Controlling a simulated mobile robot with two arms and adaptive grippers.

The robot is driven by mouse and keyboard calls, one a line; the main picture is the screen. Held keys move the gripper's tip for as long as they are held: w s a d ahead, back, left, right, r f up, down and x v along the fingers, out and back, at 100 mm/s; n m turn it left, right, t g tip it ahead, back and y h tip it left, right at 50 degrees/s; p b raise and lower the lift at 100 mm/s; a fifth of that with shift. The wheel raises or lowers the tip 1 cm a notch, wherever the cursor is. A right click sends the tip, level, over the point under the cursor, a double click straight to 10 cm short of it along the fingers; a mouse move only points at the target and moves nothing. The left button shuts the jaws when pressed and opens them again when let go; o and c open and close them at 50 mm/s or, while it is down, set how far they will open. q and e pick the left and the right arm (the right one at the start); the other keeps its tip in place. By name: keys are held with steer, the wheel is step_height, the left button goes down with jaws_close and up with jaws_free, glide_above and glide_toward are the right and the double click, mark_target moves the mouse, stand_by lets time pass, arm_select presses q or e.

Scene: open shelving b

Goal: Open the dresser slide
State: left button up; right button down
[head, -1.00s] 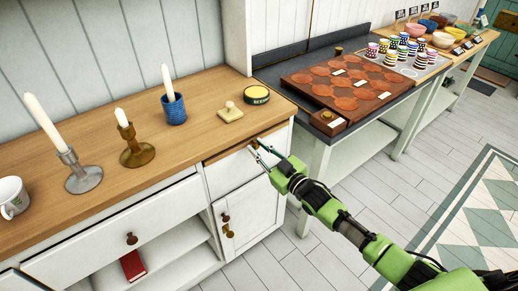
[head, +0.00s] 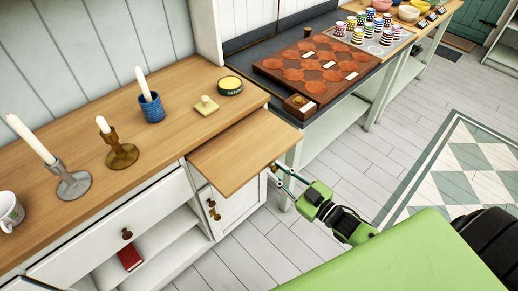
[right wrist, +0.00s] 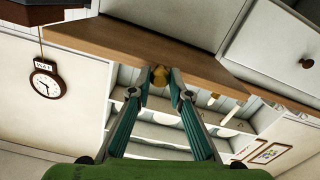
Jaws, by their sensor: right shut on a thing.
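The dresser slide (head: 238,150), a flat wooden board under the dresser's top, is pulled out toward the front right. Its wooden underside or edge shows in the right wrist view (right wrist: 115,40). A small brass knob (right wrist: 160,76) sits on the slide's front edge. My right gripper (right wrist: 161,78) has its two fingers closed on either side of this knob. In the head view, my right gripper (head: 277,170) is at the slide's front right corner, partly hidden. My left gripper is not in view.
The wooden dresser top (head: 80,140) holds candlesticks, a blue cup (head: 152,109), a butter dish (head: 206,106) and a round tin (head: 229,86). A cabinet door (head: 237,212) is below the slide. A table with a brown board (head: 315,68) stands at right. The floor in front is clear.

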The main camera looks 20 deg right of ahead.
steer(key=p+v, duration=0.1)
steer(key=v, duration=0.6)
steer(key=shift+s, duration=0.4)
steer(key=shift+d, duration=0.1)
steer(key=c, duration=1.9)
jaws_free()
steer(key=v, duration=1.2)
steer(key=shift+r, duration=0.1)
